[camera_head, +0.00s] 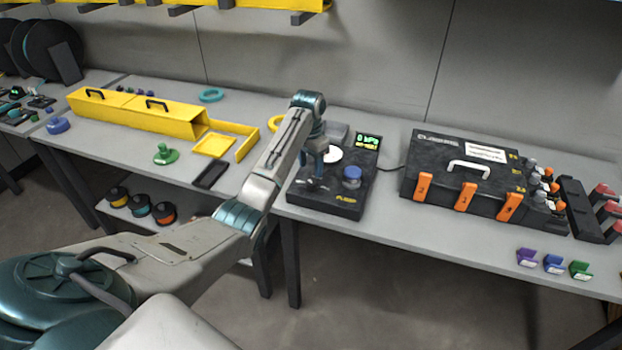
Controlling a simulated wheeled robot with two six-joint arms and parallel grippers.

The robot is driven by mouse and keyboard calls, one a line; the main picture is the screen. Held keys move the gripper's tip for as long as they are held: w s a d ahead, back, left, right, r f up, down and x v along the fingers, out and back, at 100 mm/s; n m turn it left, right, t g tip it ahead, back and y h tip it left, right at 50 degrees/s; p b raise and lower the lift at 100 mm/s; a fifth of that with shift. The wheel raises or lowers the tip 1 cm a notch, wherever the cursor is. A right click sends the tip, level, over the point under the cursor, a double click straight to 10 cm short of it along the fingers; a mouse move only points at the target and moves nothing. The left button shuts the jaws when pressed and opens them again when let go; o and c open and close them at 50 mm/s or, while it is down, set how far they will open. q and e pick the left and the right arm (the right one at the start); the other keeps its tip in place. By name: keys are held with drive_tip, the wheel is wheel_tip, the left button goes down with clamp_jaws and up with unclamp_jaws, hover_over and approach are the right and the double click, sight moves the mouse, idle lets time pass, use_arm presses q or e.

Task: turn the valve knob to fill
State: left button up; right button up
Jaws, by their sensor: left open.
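A black pump unit (325,203) with a green-lit display (367,141) and a yellow label stands on the grey bench. A blue round knob or button (352,174) stands on its right part. A white disc (333,154) shows behind my gripper. My left gripper (315,172) points down over the left part of the unit, open, left of the blue knob. A small dark part shows at its fingertips; I cannot tell whether this is the valve knob or whether the fingers touch it. My right gripper is out of view.
A black case (455,147) with orange latches stands to the right, joined by a cable. A long yellow box (135,112), a green knobbed piece (165,154) and a black slab (210,175) lie left. Small coloured holders (553,264) sit at the front right edge.

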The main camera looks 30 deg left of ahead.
sight(311, 182)
use_arm(q)
wheel_tip(311, 182, down, 6)
drive_tip(key=shift+d+f+p, duration=0.1)
drive_tip(key=shift+f+p, duration=0.1)
drive_tip(key=shift+p, duration=0.25)
drive_tip(key=shift+c, duration=0.2)
drive_tip(key=c, duration=0.9)
